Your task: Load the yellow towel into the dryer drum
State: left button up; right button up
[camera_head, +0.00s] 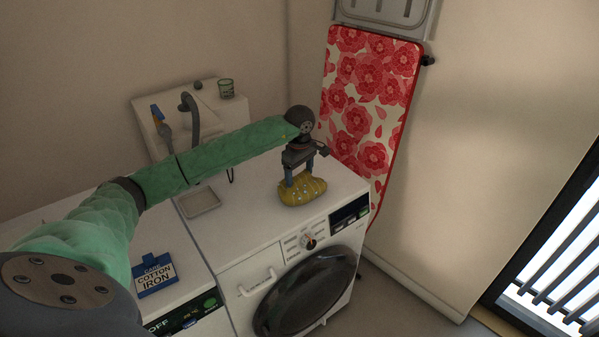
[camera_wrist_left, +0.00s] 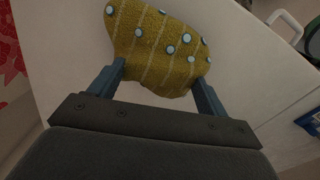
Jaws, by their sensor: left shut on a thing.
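The yellow towel (camera_head: 302,190) is a bunched lump on top of the right-hand white machine (camera_head: 240,235) in the head view. In the left wrist view the towel (camera_wrist_left: 160,48) shows pale stripes and light blue dots. My left gripper (camera_head: 302,179) points down and is shut on the towel, with one finger on each side of it. The dryer door (camera_head: 308,292) is a dark round window on the machine's front, below the towel. It looks shut, and the drum inside is hidden. My right gripper is out of view.
A sink with a grey tap (camera_head: 190,112) and a cup (camera_head: 226,88) stands behind. A shallow tray (camera_head: 200,202) and a blue-and-white "cotton iron" sign (camera_head: 154,276) are on the machine tops. A floral ironing board (camera_head: 365,105) leans on the wall. Floor is free at right.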

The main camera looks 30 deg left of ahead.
pick_arm(q)
jog(key=shift+f, duration=0.15)
dwell(0.5)
jog(key=o, duration=1.6)
jog(key=shift+f, duration=0.1)
